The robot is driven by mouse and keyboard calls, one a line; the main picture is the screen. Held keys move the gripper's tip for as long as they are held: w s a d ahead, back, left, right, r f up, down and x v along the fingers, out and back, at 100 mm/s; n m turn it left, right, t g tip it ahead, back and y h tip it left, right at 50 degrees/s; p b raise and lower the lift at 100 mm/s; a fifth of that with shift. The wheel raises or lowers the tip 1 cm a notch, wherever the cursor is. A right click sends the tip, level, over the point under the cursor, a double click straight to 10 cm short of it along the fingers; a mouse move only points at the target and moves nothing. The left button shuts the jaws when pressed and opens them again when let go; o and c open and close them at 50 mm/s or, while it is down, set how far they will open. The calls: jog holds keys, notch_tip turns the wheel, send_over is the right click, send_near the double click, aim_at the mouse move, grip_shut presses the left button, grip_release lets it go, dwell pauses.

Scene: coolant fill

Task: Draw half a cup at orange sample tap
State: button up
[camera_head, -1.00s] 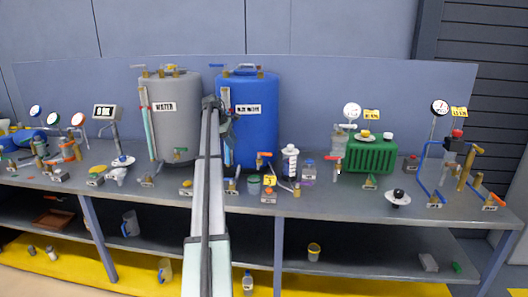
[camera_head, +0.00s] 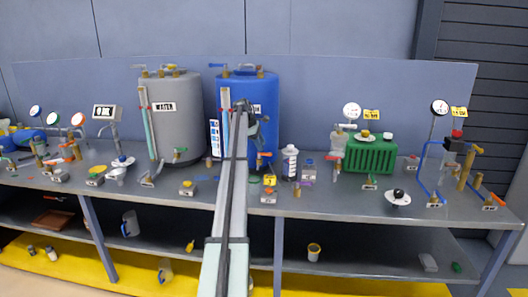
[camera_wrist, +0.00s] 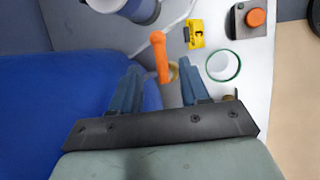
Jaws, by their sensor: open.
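The orange lever handle (camera_wrist: 158,55) of a tap shows in the wrist view, between and just beyond the fingertips of my gripper (camera_wrist: 161,70). My gripper is open and empty; I cannot tell whether a finger touches the lever. In the head view an orange-handled tap (camera_head: 264,155) is low on the front of the blue tank (camera_head: 267,95). A cup with a green rim (camera_wrist: 223,66) stands to the right of the lever in the wrist view, beyond my right finger. My arm partly hides the tap area in the head view.
A yellow tag (camera_wrist: 194,34) and a grey box with an orange button (camera_wrist: 256,18) are near the cup. A white bottle (camera_head: 290,163) stands right of the tap. The blue tank fills the wrist view's left side. The bench edge lies close to the cup.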

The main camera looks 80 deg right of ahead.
jog(key=shift+x, duration=2.25)
grip_shut()
